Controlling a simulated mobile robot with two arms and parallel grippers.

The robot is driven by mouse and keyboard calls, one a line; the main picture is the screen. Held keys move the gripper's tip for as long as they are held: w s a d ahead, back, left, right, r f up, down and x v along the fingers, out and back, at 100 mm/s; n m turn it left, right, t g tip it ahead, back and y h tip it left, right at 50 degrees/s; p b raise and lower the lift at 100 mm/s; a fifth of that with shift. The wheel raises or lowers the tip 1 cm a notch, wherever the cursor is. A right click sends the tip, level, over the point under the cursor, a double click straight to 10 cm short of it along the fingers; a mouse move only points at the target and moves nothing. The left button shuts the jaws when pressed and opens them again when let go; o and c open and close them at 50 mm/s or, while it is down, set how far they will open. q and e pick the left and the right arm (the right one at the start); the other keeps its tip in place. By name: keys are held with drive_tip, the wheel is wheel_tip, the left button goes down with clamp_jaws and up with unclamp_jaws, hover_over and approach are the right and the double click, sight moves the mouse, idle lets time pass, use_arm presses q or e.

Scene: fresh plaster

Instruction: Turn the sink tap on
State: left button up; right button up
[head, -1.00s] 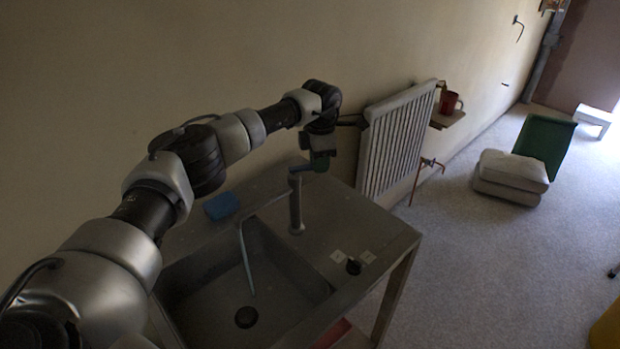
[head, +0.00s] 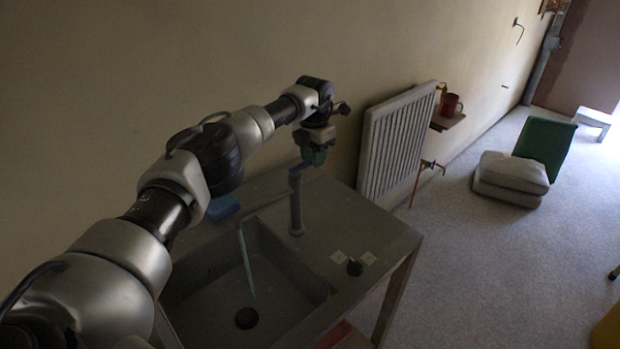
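The sink (head: 205,315) is set in a grey counter at the lower middle of the head view. The tap (head: 296,212) is a grey upright post on the counter behind the basin. A thin pale line (head: 246,262) runs down into the basin; I cannot tell whether it is spout or water. My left gripper (head: 312,157) points down at the top of the tap, touching or very close to it. Its fingers are small and dark, and the tap's top is partly hidden, so its opening is unclear. My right gripper is out of view.
A blue sponge-like block (head: 222,207) lies on the counter, partly behind my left arm. A radiator (head: 395,143) stands against the wall to the right. A red mug (head: 450,104) sits on a small shelf.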

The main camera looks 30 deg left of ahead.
use_arm(q)
drive_tip(key=shift+o, duration=1)
drive_tip(key=shift+a, duration=0.1)
wheel_tip(320, 180, up, 12)
drive_tip(key=p, duration=0.8)
